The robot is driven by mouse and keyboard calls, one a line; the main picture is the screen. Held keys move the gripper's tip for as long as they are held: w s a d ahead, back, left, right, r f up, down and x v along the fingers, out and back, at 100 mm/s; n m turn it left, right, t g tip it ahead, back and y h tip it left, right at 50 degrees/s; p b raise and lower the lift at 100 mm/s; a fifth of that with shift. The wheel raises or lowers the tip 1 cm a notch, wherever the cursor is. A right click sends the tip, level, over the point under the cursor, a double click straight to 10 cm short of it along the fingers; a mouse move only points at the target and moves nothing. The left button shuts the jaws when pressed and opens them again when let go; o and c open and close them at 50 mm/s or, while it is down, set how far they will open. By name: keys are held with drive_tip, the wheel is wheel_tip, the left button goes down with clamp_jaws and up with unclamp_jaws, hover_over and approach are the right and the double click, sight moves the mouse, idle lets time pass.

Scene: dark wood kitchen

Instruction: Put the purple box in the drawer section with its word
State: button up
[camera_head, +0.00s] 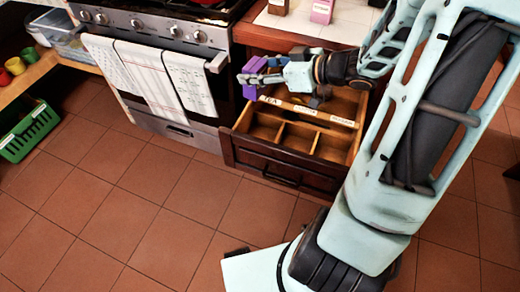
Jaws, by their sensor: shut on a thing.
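My gripper (262,78) is shut on a purple box (252,66). Purple surface shows above and below the fingers, and the fingers hide part of the box. The box is at the left end of the open wooden drawer (268,163), near its left wall and the label reading TEA (270,101). I cannot tell its exact height over the drawer. The drawer has several sections. A middle label (300,109) and a right label (342,121) are too small to read surely. The sections I can see in front look empty; my gripper and arm hide part of the back.
A pink-purple carton (322,11) and a brown carton (278,6) stand on the counter (345,28) behind the drawer. An oven (160,30) with hanging towels (165,80) is to the left. A green basket (22,130) is far left. The tiled floor in front is clear.

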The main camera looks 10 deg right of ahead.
drive_tip(key=s+f+n+g+y+b, duration=0.1)
drive_tip(key=s+f+n, duration=0.1)
drive_tip(key=s+f, duration=0.3)
drive_tip(key=b, duration=0.4)
approach(245, 123)
drive_tip(key=shift+g, duration=0.3)
drive_tip(key=shift+w+a, duration=0.6)
drive_tip(key=shift+a, duration=0.3)
drive_tip(key=shift+w+a, duration=0.6)
drive_tip(key=shift+a, duration=0.25)
drive_tip(key=shift+f, duration=0.1)
drive_tip(key=shift+f, duration=0.55)
drive_tip(key=o, duration=1.2)
